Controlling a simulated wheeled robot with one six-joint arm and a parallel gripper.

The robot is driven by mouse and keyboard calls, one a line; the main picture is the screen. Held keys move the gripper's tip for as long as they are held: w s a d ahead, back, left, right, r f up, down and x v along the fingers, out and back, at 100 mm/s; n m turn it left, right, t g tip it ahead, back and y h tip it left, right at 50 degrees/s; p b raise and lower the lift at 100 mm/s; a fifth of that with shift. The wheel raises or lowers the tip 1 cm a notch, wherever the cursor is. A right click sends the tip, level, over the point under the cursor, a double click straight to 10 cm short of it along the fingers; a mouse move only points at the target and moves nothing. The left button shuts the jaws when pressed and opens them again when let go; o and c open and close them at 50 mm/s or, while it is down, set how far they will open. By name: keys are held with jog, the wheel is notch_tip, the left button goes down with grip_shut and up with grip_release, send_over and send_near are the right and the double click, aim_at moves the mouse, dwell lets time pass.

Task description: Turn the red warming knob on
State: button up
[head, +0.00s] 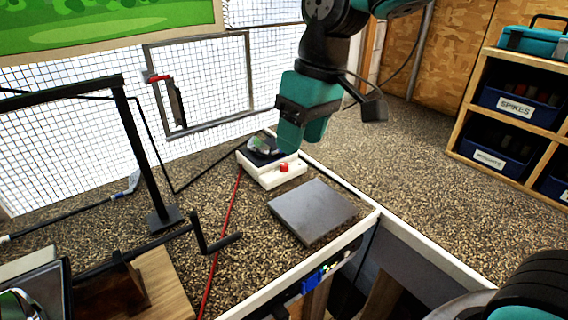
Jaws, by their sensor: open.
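The red warming knob (284,168) is on the front of a small white unit (266,178) on the speckled bench top. The unit has a dark top with a greyish object (264,145) on it. My gripper (301,138), teal with a black band, hangs above and slightly right of the unit, with its tip a little above the knob in the picture. No contact with the knob is visible. The gripper is open, and nothing shows between its jaws. The knob's setting is too small to read.
A flat grey plate (312,211) lies right in front of the unit. A red cord (224,235) runs down its left side. A black stand (150,170) and a crank handle (215,241) stand left. A wire mesh fence (215,80) is behind. Shelves with bins (515,107) stand right.

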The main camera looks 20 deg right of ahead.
jog(key=w+d+f+m+h, duration=0.1)
jog(key=w+d+f+h, duration=0.15)
jog(key=w, duration=1.35)
jog(key=m, duration=0.2)
send_near(284, 164)
notch_tip(284, 164, down, 9)
jog(key=p, duration=0.3)
jog(key=shift+w+d+f+p, duration=0.1)
jog(key=shift+w+f+p, duration=0.1)
jog(key=shift+p, duration=0.1)
jog(key=shift+c, duration=0.2)
